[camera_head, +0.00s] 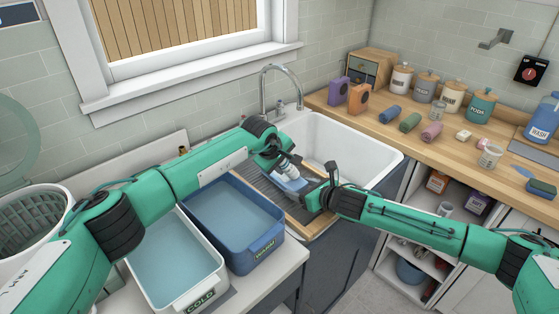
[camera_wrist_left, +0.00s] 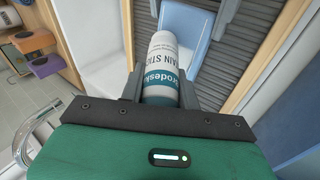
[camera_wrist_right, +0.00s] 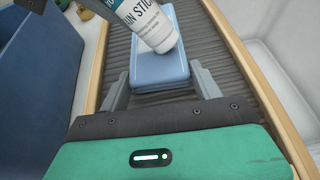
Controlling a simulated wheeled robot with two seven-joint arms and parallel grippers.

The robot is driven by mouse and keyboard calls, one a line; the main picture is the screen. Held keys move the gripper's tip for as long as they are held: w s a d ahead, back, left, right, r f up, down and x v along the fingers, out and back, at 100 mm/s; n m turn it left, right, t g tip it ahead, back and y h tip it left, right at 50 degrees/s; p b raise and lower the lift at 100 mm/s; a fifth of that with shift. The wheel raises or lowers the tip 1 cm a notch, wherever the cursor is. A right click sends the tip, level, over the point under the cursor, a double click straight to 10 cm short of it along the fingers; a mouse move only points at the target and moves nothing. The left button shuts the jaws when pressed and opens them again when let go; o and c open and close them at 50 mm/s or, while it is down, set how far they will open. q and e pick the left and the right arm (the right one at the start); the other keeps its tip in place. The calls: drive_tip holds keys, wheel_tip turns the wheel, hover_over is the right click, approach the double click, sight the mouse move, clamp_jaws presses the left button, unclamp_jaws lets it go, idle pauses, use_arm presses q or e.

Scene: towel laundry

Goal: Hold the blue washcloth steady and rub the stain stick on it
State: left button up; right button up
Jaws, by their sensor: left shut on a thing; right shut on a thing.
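The blue washcloth (camera_head: 292,183) lies folded on a ridged grey board with a wooden frame (camera_wrist_right: 118,48). My right gripper (camera_wrist_right: 163,85) is shut on the near end of the washcloth (camera_wrist_right: 158,70). My left gripper (camera_wrist_left: 163,88) is shut on the stain stick (camera_wrist_left: 160,62), a white tube with a teal band. In the right wrist view the stick (camera_wrist_right: 145,22) slants over the far part of the washcloth, its white end overlapping the cloth. I cannot tell whether it touches. The washcloth also shows beyond the stick in the left wrist view (camera_wrist_left: 190,30).
The board leans by the white sink (camera_head: 352,138). A blue WARM tub (camera_head: 265,252) and a white COLD tub (camera_head: 205,287) stand to its left. Jars and rolled cloths line the wooden counter (camera_head: 375,138) behind at right. A white basket (camera_head: 30,225) is far left.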

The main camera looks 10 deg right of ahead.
use_arm(q)
drive_tip(key=w, duration=0.1)
drive_tip(key=w+a, duration=0.1)
drive_tip(key=w, duration=0.1)
drive_tip(key=shift+w+a, duration=0.1)
drive_tip(key=shift+a, duration=0.25)
drive_tip(key=shift+w+a+r, duration=0.1)
drive_tip(key=shift+w+r, duration=0.1)
wheel_tip(320, 180, up, 8)
drive_tip(key=shift+f, duration=0.2)
drive_tip(key=shift+s, duration=0.1)
use_arm(e)
drive_tip(key=o, duration=1.1)
drive_tip(key=shift+c, duration=0.2)
